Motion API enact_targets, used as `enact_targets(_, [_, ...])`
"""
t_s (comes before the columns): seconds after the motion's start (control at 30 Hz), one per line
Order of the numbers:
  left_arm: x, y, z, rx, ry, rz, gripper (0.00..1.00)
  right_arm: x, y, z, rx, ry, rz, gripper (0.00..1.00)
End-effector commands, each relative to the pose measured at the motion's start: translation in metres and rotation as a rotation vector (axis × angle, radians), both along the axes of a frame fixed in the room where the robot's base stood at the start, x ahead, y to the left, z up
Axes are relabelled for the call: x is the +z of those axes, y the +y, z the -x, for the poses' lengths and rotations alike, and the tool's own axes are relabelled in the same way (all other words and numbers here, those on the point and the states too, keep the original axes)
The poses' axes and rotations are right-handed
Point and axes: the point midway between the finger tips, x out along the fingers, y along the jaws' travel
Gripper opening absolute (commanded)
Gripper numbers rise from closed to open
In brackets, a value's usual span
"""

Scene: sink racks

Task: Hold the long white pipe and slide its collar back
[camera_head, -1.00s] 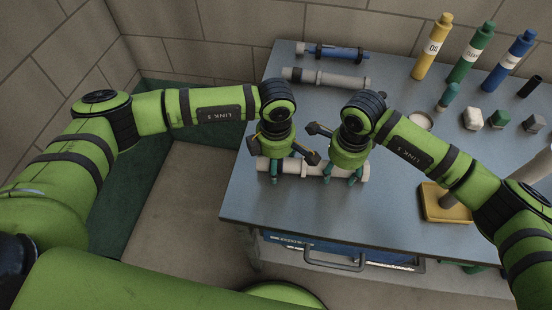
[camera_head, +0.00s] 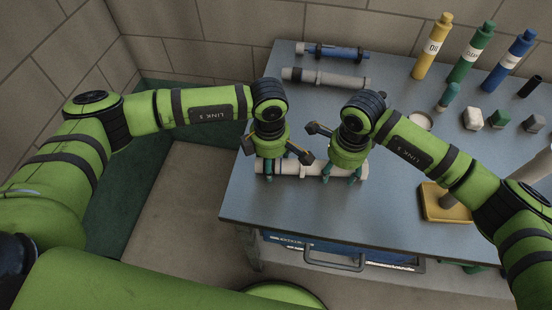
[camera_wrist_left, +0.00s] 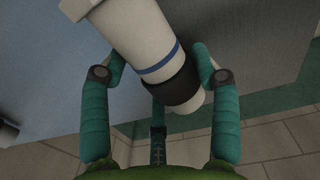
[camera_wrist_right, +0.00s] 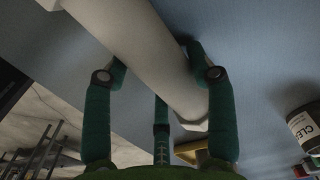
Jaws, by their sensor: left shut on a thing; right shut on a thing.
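The long white pipe (camera_head: 314,171) lies left to right near the front of the table, with a raised ring near its middle. My left gripper (camera_head: 268,173) is shut at its left end, around the black collar (camera_wrist_left: 180,86). In the left wrist view a blue line (camera_wrist_left: 162,62) shows on the white pipe (camera_wrist_left: 132,40), just inward of the collar. My right gripper (camera_head: 342,175) is shut on the pipe near its right end. The right wrist view shows the white pipe (camera_wrist_right: 140,45) between its fingers. The fingers partly hide the collar in the head view.
A grey pipe (camera_head: 335,79) and a blue pipe (camera_head: 338,53) lie behind. Yellow, green and blue bottles (camera_head: 520,62) stand at the back right. A yellow-based stand (camera_head: 445,204) is right of my right gripper. The table's front edge is close to the pipe.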

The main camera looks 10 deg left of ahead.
Motion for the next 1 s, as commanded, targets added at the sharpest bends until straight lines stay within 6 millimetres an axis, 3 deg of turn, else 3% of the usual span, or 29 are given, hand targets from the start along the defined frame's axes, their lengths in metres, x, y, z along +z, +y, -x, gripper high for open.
enact_targets(0.03, [-0.005,0.008,0.005,-0.002,0.018,-0.019,0.36,0.001,-0.007,-0.006,-0.020,-0.011,0.012,0.28])
enact_targets(0.3, [-0.005,0.017,0.005,0.001,0.015,-0.020,0.36,0.001,-0.008,-0.006,-0.019,-0.010,0.014,0.28])
enact_targets(0.73, [-0.004,0.022,0.005,0.001,0.012,-0.019,0.35,0.001,-0.008,-0.005,-0.017,-0.008,0.016,0.28])
enact_targets(0.77, [-0.004,0.022,0.004,0.001,0.012,-0.019,0.70,0.001,-0.008,-0.005,-0.017,-0.008,0.016,0.28])
enact_targets(1.0, [-0.002,0.020,0.004,0.000,0.008,-0.013,0.70,0.000,-0.006,-0.004,-0.014,-0.007,0.013,0.28])
